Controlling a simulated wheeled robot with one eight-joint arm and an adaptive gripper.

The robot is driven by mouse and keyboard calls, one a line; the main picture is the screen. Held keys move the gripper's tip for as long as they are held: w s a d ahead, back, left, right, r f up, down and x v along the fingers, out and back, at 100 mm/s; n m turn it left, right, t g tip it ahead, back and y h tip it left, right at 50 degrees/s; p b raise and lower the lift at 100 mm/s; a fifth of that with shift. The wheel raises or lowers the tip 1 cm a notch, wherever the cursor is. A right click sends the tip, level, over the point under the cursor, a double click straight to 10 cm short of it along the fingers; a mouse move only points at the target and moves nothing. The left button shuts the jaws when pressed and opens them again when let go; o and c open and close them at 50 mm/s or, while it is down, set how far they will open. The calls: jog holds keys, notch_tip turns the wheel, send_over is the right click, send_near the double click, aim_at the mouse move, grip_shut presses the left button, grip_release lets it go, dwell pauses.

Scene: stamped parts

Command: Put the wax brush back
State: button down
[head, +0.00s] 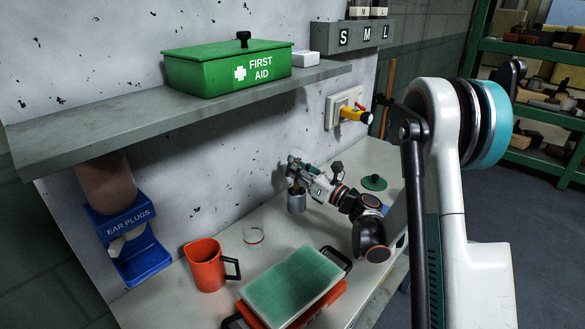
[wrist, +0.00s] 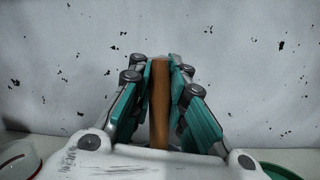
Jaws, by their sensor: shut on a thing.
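My gripper (head: 298,167) is shut on the wooden handle of the wax brush (wrist: 159,105), which stands upright between the teal fingers in the wrist view. In the head view the gripper is directly over a small grey metal cup (head: 297,202) on the bench. The brush's lower end is hidden, and I cannot tell how far it reaches into the cup.
A green disc with a knob (head: 373,183) lies to the right. The speckled wall is close behind; a shelf (head: 150,115) overhangs on the left.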

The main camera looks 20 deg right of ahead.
jog(key=c, duration=1.4)
grip_release()
jog(key=shift+f, duration=0.1)
jog(key=shift+p+v, duration=0.3)
jog(key=shift+v, duration=5.7)
